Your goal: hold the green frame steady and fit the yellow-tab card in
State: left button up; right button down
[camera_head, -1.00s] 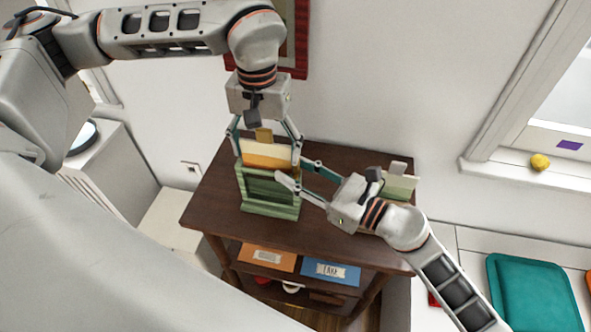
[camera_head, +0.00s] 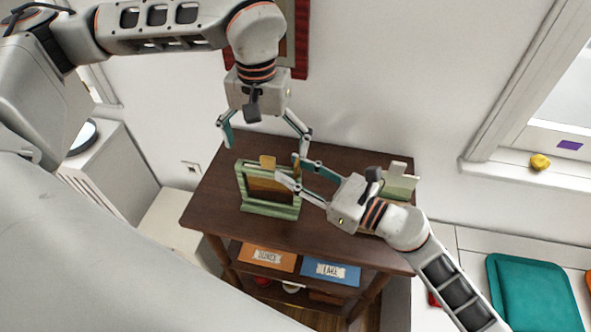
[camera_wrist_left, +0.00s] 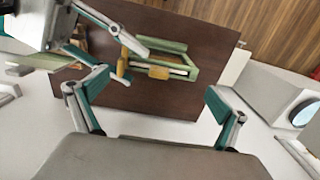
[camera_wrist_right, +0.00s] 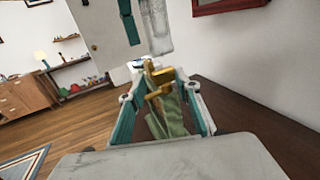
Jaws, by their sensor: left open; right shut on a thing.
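The green frame (camera_head: 270,209) stands upright on the dark wooden table (camera_head: 338,212). The yellow-tab card (camera_head: 266,184) sits inside the frame, its yellow tab (camera_head: 267,161) rising above the top bar. The tab also shows in the left wrist view (camera_wrist_left: 158,72). My left gripper (camera_head: 265,146) is open and empty above the frame, its fingers spread either side, clear of the card. My right gripper (camera_head: 288,170) is shut on the frame's right upright. In the right wrist view the frame (camera_wrist_right: 172,118) lies between its fingers. Whether the card is fully seated is hard to tell.
A pale green and cream piece (camera_head: 399,186) stands at the table's right, partly behind my right arm. An orange label box (camera_head: 267,258) and a blue one (camera_head: 330,271) are on the shelf below. The front of the tabletop is clear.

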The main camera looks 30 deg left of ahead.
pick_arm(q)
jog(key=shift+r, duration=2.5)
pick_arm(e)
jog(key=c, duration=1.4)
grip_release()
jog(key=d, duration=0.4)
jog(key=s+d, duration=0.1)
jog(key=d, duration=0.7)
jog(key=shift+s, duration=0.35)
